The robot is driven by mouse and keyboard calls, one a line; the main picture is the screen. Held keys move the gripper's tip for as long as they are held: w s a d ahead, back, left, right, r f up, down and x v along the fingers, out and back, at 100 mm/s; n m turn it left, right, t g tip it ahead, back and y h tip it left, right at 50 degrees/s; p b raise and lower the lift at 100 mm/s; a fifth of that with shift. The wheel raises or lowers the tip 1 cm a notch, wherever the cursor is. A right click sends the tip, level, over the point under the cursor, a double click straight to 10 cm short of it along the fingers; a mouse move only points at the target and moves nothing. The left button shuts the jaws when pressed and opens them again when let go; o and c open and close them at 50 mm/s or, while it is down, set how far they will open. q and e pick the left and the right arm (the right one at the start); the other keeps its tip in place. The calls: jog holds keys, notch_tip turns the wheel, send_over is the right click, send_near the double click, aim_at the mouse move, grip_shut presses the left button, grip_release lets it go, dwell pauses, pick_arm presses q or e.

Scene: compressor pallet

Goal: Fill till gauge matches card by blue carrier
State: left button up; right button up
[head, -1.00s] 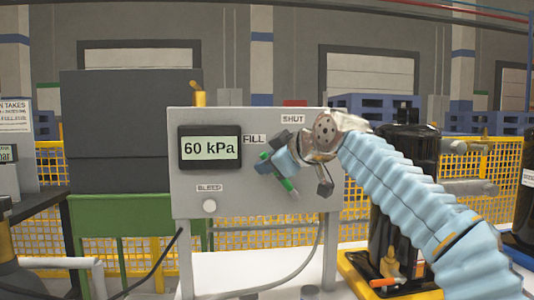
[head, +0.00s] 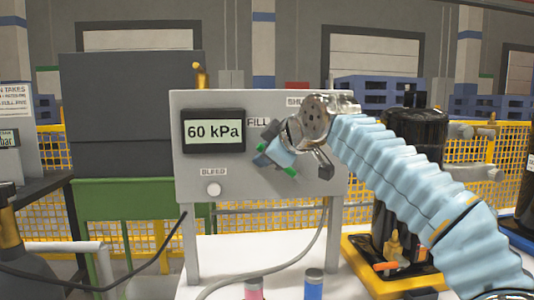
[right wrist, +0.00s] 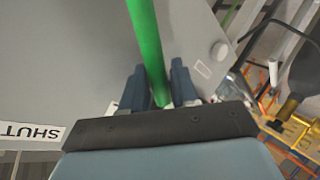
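The grey panel (head: 255,190) stands ahead with a gauge (head: 213,131) reading 60 kPa. FILL is printed beside the gauge, BLEED above a round white button (head: 214,189). A SHUT label is mostly hidden by my right arm; it also shows in the right wrist view (right wrist: 30,132). My right gripper (head: 275,157) is at the panel front, its fingers either side of a green handle (head: 290,172). In the right wrist view the handle (right wrist: 150,45) runs between the fingers, which appear closed on it. My left gripper is out of view. I cannot make out the card.
A black tank (head: 415,130) stands in a yellow carrier (head: 362,264) at right. Part of a blue base (head: 518,236) shows at the right edge. A pink cylinder (head: 254,289) and a blue cylinder (head: 313,287) stand at the white table's front. A hose (head: 270,268) hangs below the panel.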

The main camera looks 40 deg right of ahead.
jog(key=shift+o, duration=0.8)
jog(key=v, duration=1.4)
jog(key=shift+w+d, duration=0.1)
